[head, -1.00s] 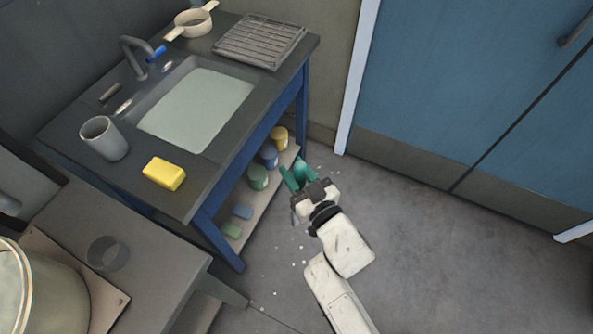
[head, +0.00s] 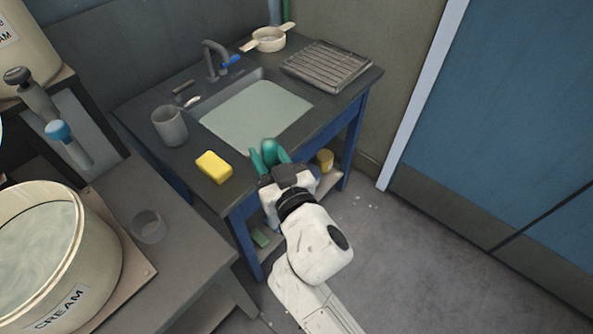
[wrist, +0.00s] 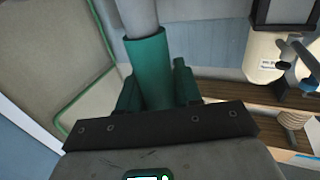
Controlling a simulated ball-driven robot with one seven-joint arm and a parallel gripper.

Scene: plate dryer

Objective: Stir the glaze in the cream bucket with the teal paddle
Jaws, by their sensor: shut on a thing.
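The cream bucket (head: 103,262), labelled CREAM, stands at the lower left in the head view. It holds pale, swirled liquid. My gripper (head: 270,165) is in front of the sink counter, well to the right of the bucket and apart from it. It is shut on the teal paddle (head: 269,150). In the wrist view the paddle's teal handle (wrist: 150,72) sits between my fingers, and a grey shaft extends from it out of the top of the picture. The paddle's far end is out of view there.
A sink counter (head: 190,160) carries a yellow sponge (head: 214,167), grey cup (head: 170,126) and drying rack (head: 327,65). A clear glass (head: 149,227) stands beside the bucket. Another cream container (head: 25,45) stands upper left. Floor (head: 420,260) is free at right.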

